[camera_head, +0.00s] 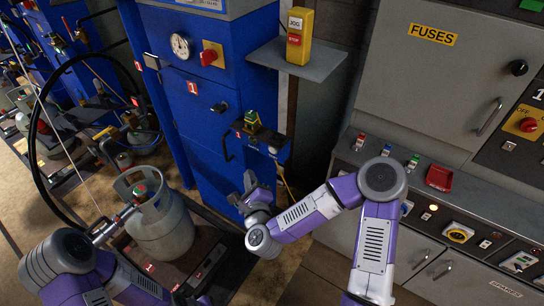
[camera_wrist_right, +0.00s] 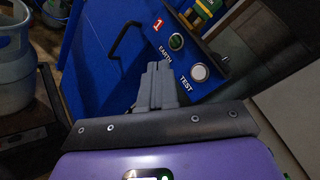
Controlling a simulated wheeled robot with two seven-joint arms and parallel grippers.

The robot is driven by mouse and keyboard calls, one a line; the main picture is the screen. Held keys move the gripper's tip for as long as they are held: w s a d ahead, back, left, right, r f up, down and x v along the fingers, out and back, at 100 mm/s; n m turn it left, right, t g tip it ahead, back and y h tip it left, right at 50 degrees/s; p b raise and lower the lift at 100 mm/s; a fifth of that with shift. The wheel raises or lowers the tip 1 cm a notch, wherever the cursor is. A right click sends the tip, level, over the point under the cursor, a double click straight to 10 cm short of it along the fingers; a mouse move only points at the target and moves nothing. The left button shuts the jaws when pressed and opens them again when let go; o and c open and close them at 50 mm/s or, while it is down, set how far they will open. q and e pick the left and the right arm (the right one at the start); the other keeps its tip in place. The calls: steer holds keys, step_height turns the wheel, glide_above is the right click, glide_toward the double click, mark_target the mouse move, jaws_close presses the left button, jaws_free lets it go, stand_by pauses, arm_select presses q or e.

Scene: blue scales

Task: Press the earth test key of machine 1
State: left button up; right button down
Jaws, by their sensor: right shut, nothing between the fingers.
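Machine 1 (camera_head: 195,90) is a tall blue cabinet with red "1" labels. A sloping blue panel (camera_head: 264,137) juts from its front. In the right wrist view this panel is marked "1 EARTH TEST" and carries a round white key (camera_wrist_right: 200,72) beside the word TEST and a green-lit round lamp (camera_wrist_right: 177,42). My right gripper (camera_head: 250,183) is below the panel in the head view. In the right wrist view its grey fingers (camera_wrist_right: 157,70) are together and empty, left of the white key and apart from it in the picture.
A yellow jog/stop box (camera_head: 299,36) stands on a grey shelf (camera_head: 318,62) above the panel. A black handle (camera_head: 226,146) sticks out left of it. A grey gas cylinder (camera_head: 163,230) stands in front of the machine. A grey fuse console (camera_head: 440,75) fills the right.

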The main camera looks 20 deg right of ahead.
mark_target(273, 150)
steer(key=shift+w, duration=0.1)
steer(key=w+d+p, duration=0.1)
steer(key=w+d, duration=0.4)
steer(key=d, duration=0.2)
steer(key=shift+w, duration=0.15)
stand_by(0.4)
stand_by(1.9)
steer(key=shift+w+d, duration=0.25)
steer(key=shift+d, duration=0.05)
steer(key=shift+w+d, duration=0.25)
steer(key=shift+d, duration=0.05)
stand_by(0.7)
steer(key=shift+s+a, duration=0.55)
steer(key=shift+a, duration=0.1)
stand_by(0.3)
